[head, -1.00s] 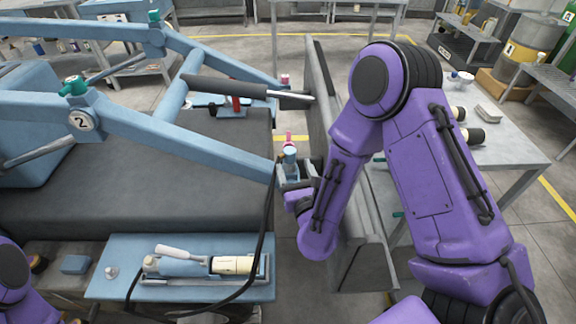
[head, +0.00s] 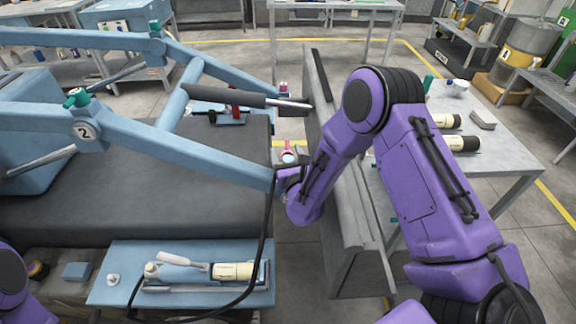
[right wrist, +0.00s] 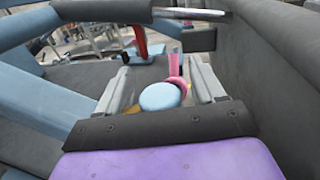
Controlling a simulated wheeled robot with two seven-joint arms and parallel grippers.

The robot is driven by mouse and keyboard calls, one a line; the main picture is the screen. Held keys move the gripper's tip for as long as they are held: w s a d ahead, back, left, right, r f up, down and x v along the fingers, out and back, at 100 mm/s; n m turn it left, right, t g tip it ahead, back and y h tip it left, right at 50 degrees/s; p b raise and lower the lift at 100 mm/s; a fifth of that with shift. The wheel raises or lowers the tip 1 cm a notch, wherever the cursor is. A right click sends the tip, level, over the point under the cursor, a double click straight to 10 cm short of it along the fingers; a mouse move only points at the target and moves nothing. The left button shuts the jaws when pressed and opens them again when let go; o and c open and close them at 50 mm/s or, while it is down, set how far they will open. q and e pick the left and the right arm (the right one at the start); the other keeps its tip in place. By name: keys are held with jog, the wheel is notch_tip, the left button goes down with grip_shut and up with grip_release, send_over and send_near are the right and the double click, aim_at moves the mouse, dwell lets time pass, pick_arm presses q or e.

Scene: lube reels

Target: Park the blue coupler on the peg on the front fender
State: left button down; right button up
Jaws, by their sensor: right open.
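The blue coupler (head: 288,158) shows as a small light blue top by the end of the boom, beside a pink ring-shaped part. In the right wrist view the coupler (right wrist: 160,97) is a round blue cap between the two grey fingers of my right gripper (right wrist: 160,84), with gaps at its sides. That gripper is open, its fingers mostly hidden in the head view. A light blue fender-like plate (head: 215,304) lies at the front left. A small white knob (head: 112,279), possibly the peg, stands on its left part. My left gripper is out of view.
A pump with a white handle (head: 183,260) lies on the front plate. A black hose (head: 267,235) hangs from the boom (head: 190,148). A tall grey panel (head: 330,130) stands right of my right gripper. A grey table (head: 520,160) holds cylinders.

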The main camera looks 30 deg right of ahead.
jog(key=c, duration=1.2)
jog(key=shift+r, duration=0.1)
jog(key=shift+c, duration=0.2)
